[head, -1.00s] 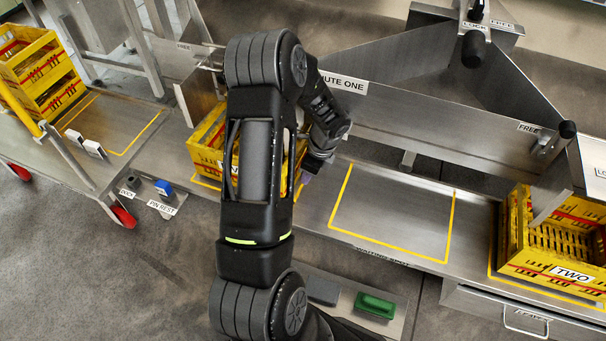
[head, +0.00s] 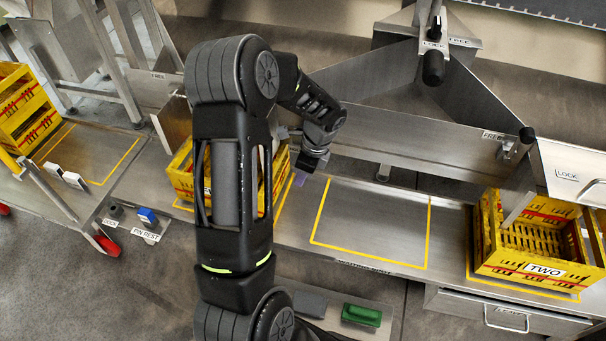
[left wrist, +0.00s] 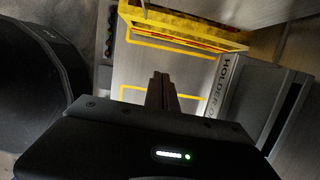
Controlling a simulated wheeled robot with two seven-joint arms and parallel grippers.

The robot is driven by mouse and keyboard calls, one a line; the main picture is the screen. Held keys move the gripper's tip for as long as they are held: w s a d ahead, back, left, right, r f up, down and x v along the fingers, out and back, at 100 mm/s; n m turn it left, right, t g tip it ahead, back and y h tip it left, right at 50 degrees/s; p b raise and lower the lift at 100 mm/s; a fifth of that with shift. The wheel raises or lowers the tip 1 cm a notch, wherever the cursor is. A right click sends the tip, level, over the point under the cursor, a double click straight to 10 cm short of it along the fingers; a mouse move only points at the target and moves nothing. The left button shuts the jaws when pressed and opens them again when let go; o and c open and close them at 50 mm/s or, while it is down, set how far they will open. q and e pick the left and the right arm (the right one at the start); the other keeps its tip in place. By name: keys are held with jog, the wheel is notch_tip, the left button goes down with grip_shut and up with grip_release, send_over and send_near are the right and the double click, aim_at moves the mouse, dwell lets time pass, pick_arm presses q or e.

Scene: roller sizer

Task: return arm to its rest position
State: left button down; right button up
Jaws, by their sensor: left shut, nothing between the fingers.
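My left arm (head: 231,180) stands across the middle of the head view. Its gripper (head: 301,178) points down over the steel bench, between a yellow crate and an empty yellow-outlined spot. In the left wrist view the two fingers (left wrist: 162,90) are together with nothing between them. The yellow crate (head: 183,175) is partly hidden behind my arm. A yellow crate also shows at the top of the left wrist view (left wrist: 185,30). My right gripper is in neither view.
Crate TWO (head: 535,270) stands at the right on the bench. The outlined spot (head: 372,264) is bare. Stacked yellow crates (head: 28,115) stand at far left. A steel chute with dividers (head: 400,140) rises behind the bench. A green block (head: 361,315) lies on a low shelf in front.

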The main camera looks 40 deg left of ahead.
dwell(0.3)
pick_arm(q)
jog(key=w+d+f+n+t+h, duration=0.1)
jog(key=d+f+n, duration=0.2)
jog(key=d, duration=0.3)
jog(key=w+d+f+n+t+h, duration=0.1)
jog(key=w+d+f+n, duration=0.1)
jog(key=d, duration=0.4)
jog(key=w+d+f+n+t+h, duration=0.1)
jog(key=d+f+n+t+h, duration=0.1)
jog(key=d, duration=0.4)
jog(key=shift+w+f+n, duration=0.25)
jog(key=shift+f+n, duration=0.65)
jog(key=shift+n, duration=0.4)
jog(key=s+d+f+n+g+h, duration=0.1)
jog(key=s+d+f+n, duration=0.25)
jog(key=s+d, duration=0.6)
jog(key=s+d+f+n+g+h, duration=0.1)
jog(key=s+d+f+n, duration=0.1)
jog(key=s+d+f, duration=0.5)
jog(key=s+d+r+p, duration=0.1)
jog(key=d+r+p, duration=0.1)
jog(key=r+p, duration=0.9)
jog(key=s+d+r+p, duration=0.1)
jog(key=r+p, duration=1.1)
jog(key=r, duration=0.2)
jog(key=shift+d+r+m+h, duration=0.25)
jog(key=shift+d+m+h, duration=0.05)
jog(key=shift+d+m, duration=0.05)
